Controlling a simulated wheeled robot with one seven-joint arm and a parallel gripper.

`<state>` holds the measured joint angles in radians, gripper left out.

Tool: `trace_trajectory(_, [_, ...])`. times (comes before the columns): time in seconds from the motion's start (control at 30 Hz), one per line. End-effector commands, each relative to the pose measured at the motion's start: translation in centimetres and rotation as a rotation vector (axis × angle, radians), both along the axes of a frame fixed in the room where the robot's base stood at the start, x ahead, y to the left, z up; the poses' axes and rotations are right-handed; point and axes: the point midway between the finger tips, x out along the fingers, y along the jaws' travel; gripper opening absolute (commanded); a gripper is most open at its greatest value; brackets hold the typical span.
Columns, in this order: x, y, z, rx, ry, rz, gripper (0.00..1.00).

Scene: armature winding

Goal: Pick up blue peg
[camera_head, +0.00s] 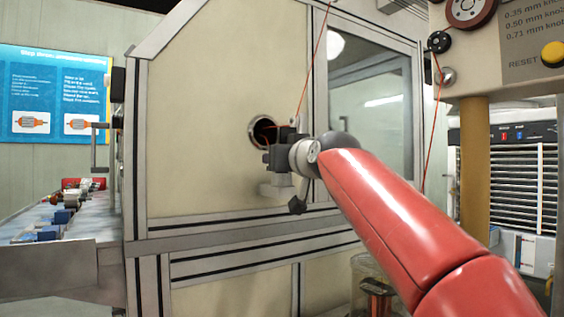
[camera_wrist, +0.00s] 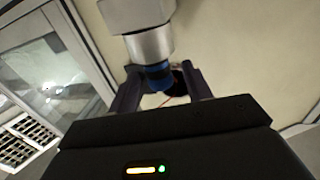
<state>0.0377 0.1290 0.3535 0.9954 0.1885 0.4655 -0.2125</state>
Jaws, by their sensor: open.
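The blue peg (camera_wrist: 157,77) shows in the wrist view as a short blue ribbed end on a silver cylinder, which meets a pale grey block (camera_wrist: 135,12). My gripper (camera_wrist: 162,88) is open, with its dark fingers on either side of the blue end. I cannot tell whether either finger touches it. In the head view my gripper (camera_head: 270,150) is close to the cream panel, beside a round hole (camera_head: 263,132). The blue peg is not visible there. A pale block (camera_head: 277,188) shows just below the gripper.
A red wire (camera_head: 308,75) runs down toward the hole. A framed window (camera_head: 372,110) is on the right of the panel. A crank handle (camera_head: 97,150) and a bench (camera_head: 45,262) with several parts are at the left. A pulley machine (camera_head: 500,60) stands at the right.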

Motion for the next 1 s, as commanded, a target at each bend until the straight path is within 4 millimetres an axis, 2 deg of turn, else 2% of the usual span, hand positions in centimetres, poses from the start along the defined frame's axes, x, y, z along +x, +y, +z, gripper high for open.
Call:
trace_trajectory(0.1, [0.68, 0.36, 0.13, -0.001, 0.0, 0.001, 0.49])
trace_trajectory(0.33, [0.74, 0.34, 0.0, -0.001, -0.001, 0.0, 0.48])
trace_trajectory(0.7, [0.72, 0.33, 0.0, -0.001, 0.0, 0.0, 0.0])
trace_trajectory(1.0, [0.71, 0.33, 0.22, -0.001, -0.001, 0.0, 0.0])
